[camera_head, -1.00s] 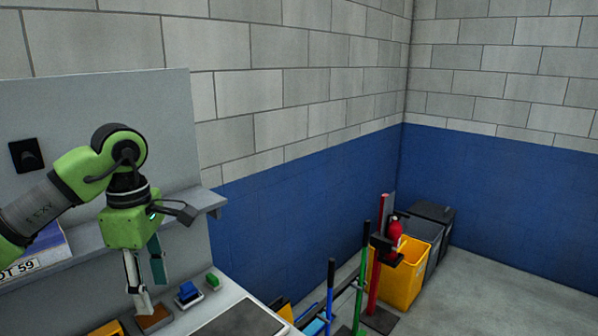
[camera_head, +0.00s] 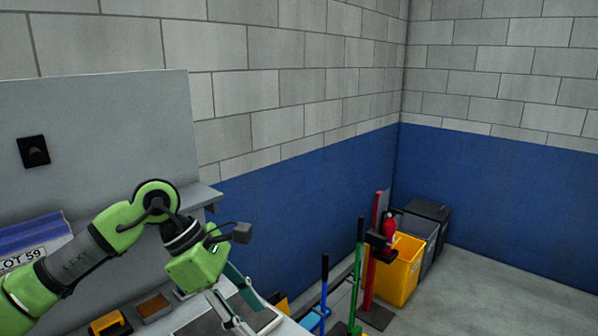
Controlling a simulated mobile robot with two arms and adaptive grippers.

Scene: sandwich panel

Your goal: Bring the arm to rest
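My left arm (camera_head: 85,258), green and grey, comes in from the left and reaches across the workbench. My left gripper (camera_head: 256,314) points down and to the right over the bench's right end. Its two fingers are apart, with nothing visible between them. The gripper covers part of a dark panel (camera_head: 207,326) in a light frame on the bench. My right gripper is not in view.
A "LOT 59" box (camera_head: 35,240) stands behind the arm. Yellow (camera_head: 108,326) and brown (camera_head: 152,307) trays lie on the bench. Past its right end stand colored poles (camera_head: 372,258), a yellow bin (camera_head: 399,270) and dark bins. Floor at the right is clear.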

